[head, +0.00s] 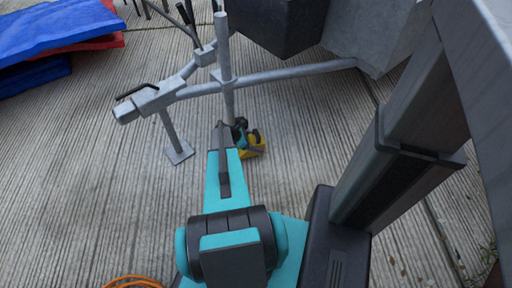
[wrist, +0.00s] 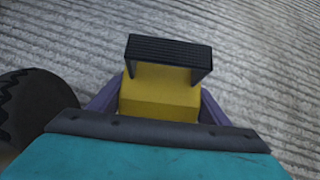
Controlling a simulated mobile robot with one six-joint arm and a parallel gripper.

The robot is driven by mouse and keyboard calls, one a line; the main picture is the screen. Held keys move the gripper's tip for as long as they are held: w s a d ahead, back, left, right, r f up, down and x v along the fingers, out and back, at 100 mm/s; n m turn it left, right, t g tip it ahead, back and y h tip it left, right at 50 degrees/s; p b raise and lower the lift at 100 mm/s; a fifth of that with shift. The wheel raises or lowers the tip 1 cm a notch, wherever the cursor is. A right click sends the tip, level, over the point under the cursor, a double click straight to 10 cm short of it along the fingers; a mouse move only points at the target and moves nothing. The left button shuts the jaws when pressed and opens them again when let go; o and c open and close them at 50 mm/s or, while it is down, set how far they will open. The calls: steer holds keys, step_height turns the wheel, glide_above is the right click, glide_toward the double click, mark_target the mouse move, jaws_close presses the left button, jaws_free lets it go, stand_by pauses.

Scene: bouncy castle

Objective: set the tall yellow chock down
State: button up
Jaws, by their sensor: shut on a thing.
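The tall yellow chock (wrist: 160,92) is a yellow block with a black ribbed part on top, seen in the wrist view. My gripper (wrist: 157,108) is shut on it, with a finger at each side of the block. In the head view the chock (head: 256,149) shows as a small yellow patch at the end of my arm, close to the ribbed ground. My gripper (head: 246,146) partly covers it there. I cannot tell whether its underside touches the ground.
A grey metal trailer frame (head: 285,74) with a jockey-type post (head: 173,140) on a foot plate stands just beyond my gripper. Blue and red folded mats (head: 60,30) lie at the upper left. An orange cable (head: 132,281) lies at the bottom. Ribbed ground to the left is clear.

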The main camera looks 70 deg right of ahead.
steer(key=shift+f, duration=1.45)
steer(key=shift+f, duration=0.15)
steer(key=o, duration=1.5)
steer(key=shift+w+a+r, duration=0.2)
steer(key=shift+w+r, duration=0.05)
steer(key=shift+r, duration=0.2)
steer(key=p+v, duration=0.2)
steer(key=v, duration=0.7)
steer(key=shift+w+a+r, duration=0.1)
steer(key=shift+w+r, duration=0.1)
steer(key=shift+r, duration=0.05)
steer(key=shift+w+a+r, duration=0.25)
steer(key=shift+w+r, duration=0.2)
steer(key=shift+r, duration=0.05)
